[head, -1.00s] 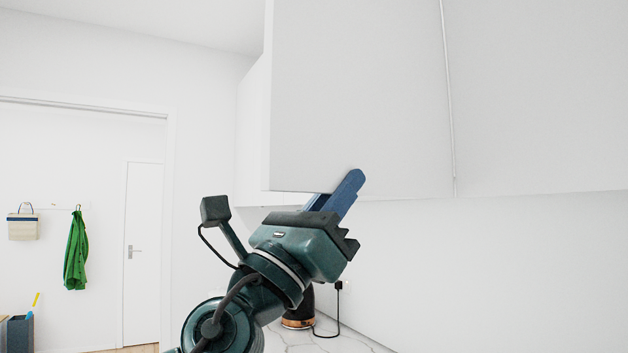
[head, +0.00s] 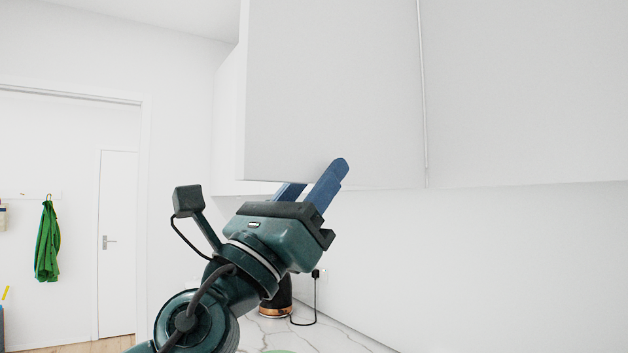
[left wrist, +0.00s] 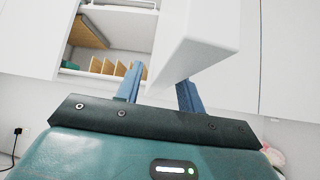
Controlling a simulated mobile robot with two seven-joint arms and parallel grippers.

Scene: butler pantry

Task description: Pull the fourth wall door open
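The wall cabinet door (head: 335,90) is a plain white panel in the head view. In the left wrist view the door (left wrist: 208,38) stands ajar, its lower edge toward me and the shelves behind showing on the left. My left gripper (head: 308,190) is at the door's lower edge, blue fingers apart. One finger overlaps the door's front face in the head view; the other is partly hidden behind the lower edge. In the wrist view the fingers (left wrist: 158,88) are apart below the door. Whether they touch it I cannot tell. My right gripper is out of view.
The open cabinet (left wrist: 105,45) holds upright wooden dividers. Another closed white door (head: 525,90) adjoins on the right. Below, a dark and copper appliance (head: 277,300) with a cord stands on the marble counter (head: 340,335). A green garment (head: 47,242) hangs far left.

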